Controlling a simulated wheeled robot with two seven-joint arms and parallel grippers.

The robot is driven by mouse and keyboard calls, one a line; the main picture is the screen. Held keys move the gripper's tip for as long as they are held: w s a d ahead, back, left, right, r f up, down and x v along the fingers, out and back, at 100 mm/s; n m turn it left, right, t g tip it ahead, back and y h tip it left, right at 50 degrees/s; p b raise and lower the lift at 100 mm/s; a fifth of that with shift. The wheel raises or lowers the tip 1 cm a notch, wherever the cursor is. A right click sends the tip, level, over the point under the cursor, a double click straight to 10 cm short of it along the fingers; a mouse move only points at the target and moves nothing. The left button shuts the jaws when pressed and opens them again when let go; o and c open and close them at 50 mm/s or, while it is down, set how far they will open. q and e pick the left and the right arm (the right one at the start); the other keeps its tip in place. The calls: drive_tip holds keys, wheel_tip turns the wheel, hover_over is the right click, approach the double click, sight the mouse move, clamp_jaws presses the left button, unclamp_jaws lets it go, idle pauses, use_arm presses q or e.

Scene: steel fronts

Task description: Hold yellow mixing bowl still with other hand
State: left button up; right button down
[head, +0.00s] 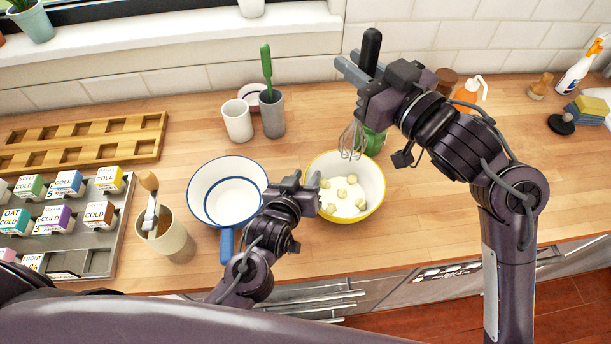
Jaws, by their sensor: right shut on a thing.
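The yellow mixing bowl (379,200), white inside, stands on the wooden counter with several pale round lumps (352,179) in it. My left gripper (304,179) is at the bowl's left rim, its two fingertips apart; whether they touch the rim cannot be told. My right gripper (364,68) is above and behind the bowl, shut on the black handle (371,45) of a whisk. The wire whisk head (352,141) hangs down at the bowl's back rim. Its exact height over the bowl is unclear.
A white blue-rimmed pan (228,190) stands left of the bowl. A green glass (375,140) is close behind the bowl. Cups (238,121), a beige pot (166,241) and a tray of boxes (101,262) fill the left. The counter (420,215) right of the bowl is clear.

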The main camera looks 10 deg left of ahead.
sight(345, 136)
use_arm(q)
drive_tip(key=shift+w+f, duration=0.15)
drive_tip(key=shift+w, duration=0.1)
clamp_jaws()
drive_tip(key=shift+s+f, duration=0.2)
drive_tip(key=shift+f, duration=0.05)
idle(1.7)
drive_tip(key=shift+d+f, duration=0.1)
use_arm(e)
drive_tip(key=shift+s+a+f, duration=0.1)
drive_tip(key=shift+s+f, duration=0.05)
drive_tip(key=shift+f, duration=3.65)
drive_tip(key=shift+s+a+f, duration=0.1)
drive_tip(key=shift+f, duration=3.7)
